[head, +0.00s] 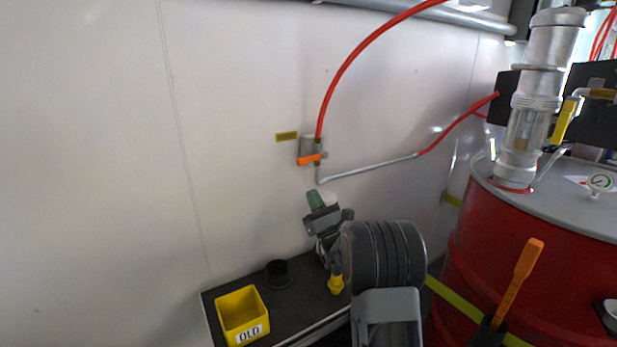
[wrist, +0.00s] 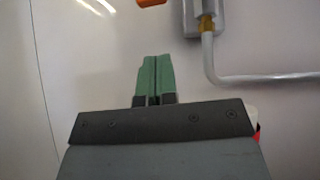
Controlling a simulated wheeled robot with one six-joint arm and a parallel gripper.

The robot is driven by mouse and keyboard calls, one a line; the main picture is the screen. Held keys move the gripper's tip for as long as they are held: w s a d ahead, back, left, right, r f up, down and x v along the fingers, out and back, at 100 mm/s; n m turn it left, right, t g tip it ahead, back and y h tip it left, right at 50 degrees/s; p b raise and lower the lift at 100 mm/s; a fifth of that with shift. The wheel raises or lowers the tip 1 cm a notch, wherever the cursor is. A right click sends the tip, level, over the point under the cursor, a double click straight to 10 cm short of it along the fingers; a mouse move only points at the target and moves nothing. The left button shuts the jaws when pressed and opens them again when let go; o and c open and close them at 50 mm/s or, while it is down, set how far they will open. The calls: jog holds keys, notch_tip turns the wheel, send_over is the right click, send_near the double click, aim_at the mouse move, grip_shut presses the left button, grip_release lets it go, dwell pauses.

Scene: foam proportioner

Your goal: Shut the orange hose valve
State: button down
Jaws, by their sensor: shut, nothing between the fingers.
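The orange hose valve (head: 309,159) is a small orange lever on a wall fitting, below the yellow label. In the head view the lever lies nearly level, across the line of the upright red hose. In the wrist view only the end of the orange lever (wrist: 152,3) shows, at the top edge. My gripper (head: 315,196) has green fingers and is below the lever, apart from it. In the wrist view my gripper (wrist: 153,62) is shut and empty, its fingertips pointing up toward the lever end.
A red hose (head: 345,65) runs up from the valve, and a grey pipe (head: 370,167) leads right. A yellow box (head: 242,314) marked OLD and a black cup (head: 279,273) stand on the dark bench below. A red drum (head: 475,250) stands at right. The left wall is clear.

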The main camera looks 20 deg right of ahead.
aim_at(305, 164)
notch_tip(305, 164, up, 6)
jog(key=w, duration=0.2)
jog(key=shift+a+y, duration=0.3)
jog(key=shift+a, duration=0.05)
jog(key=shift+r, duration=0.1)
jog(key=shift+a+r, duration=0.15)
jog(key=shift+r, duration=0.65)
